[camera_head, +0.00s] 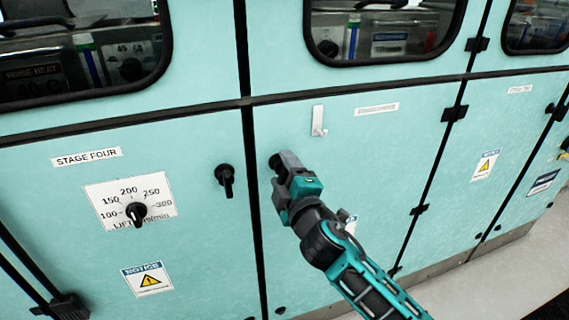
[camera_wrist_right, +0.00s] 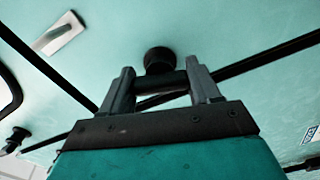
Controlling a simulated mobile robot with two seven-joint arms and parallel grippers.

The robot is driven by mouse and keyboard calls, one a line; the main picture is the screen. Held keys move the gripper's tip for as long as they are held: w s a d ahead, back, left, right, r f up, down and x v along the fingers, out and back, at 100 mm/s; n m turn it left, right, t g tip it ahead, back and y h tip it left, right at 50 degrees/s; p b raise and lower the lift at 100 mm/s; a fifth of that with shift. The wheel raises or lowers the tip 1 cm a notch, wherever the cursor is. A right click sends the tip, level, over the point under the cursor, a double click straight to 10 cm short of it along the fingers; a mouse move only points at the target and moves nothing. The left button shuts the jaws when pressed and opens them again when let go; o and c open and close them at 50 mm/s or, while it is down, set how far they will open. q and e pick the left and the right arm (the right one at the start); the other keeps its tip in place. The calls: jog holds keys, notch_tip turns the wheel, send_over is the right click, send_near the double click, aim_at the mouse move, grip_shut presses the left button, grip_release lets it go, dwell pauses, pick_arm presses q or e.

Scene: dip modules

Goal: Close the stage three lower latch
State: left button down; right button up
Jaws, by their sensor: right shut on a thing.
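The lower latch (camera_head: 274,161) is a black knob with a handle at the left edge of a teal door panel. It is mostly hidden by my right gripper (camera_head: 284,165) in the head view. In the right wrist view the round latch base (camera_wrist_right: 158,58) and its dark handle bar (camera_wrist_right: 162,82) show. My right gripper (camera_wrist_right: 162,86) has its two grey fingers on either side of the handle bar, shut on it. The bar lies crosswise between the fingers. My left gripper is not in view.
Another black latch (camera_head: 226,179) hangs pointing down on the stage four panel to the left. A dial (camera_head: 136,212) sits beyond it. A small light hook-like bracket (camera_head: 318,121) is above my gripper. Windows (camera_head: 380,28) run along the top; grey floor (camera_head: 510,270) lies right.

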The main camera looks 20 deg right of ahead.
jog(key=shift+r+n+p, duration=0.1)
jog(key=shift+n+p, duration=0.45)
jog(key=shift+n, duration=0.55)
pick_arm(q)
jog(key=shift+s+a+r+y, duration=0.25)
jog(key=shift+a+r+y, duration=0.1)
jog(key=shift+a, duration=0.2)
pick_arm(e)
jog(key=shift+n, duration=0.6)
pick_arm(q)
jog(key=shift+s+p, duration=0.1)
jog(key=shift+p, duration=0.2)
pick_arm(e)
jog(key=o, duration=1.1)
jog(key=shift+c, duration=0.2)
jog(key=shift+s, duration=0.1)
pick_arm(q)
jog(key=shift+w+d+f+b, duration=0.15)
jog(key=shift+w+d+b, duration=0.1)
jog(key=shift+b, duration=0.15)
pick_arm(e)
jog(key=s, duration=1.2)
jog(key=shift+s+d, duration=0.25)
jog(key=shift+s, duration=0.1)
